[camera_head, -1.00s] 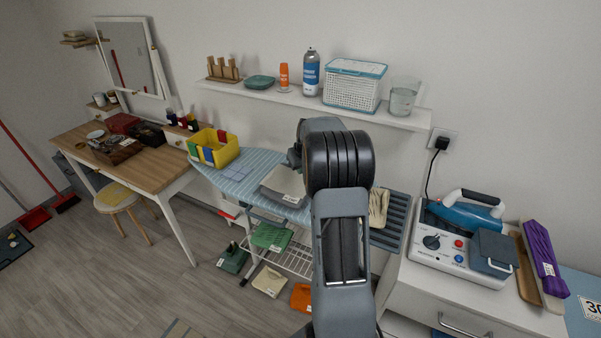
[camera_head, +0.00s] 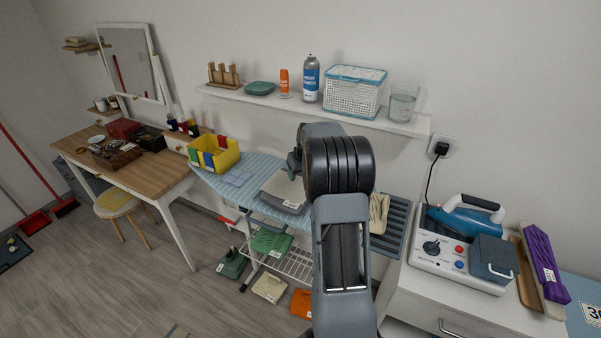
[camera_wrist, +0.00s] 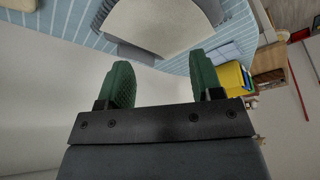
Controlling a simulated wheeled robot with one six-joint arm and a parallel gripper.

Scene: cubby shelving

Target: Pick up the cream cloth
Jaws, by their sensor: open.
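A pale cream-grey folded cloth (camera_head: 283,189) with a white tag lies on the blue striped ironing board (camera_head: 238,178), partly hidden by my arm. Another cream, draped item (camera_head: 379,213) lies at the dark slotted rest, right of my arm.
A yellow bin (camera_head: 213,153) stands at the board's left end. A wall shelf (camera_head: 270,96) with a spray can and basket runs above the board. An iron station (camera_head: 460,250) stands at right. Below are a wire rack (camera_head: 290,262) and a cream tagged item (camera_head: 269,288).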

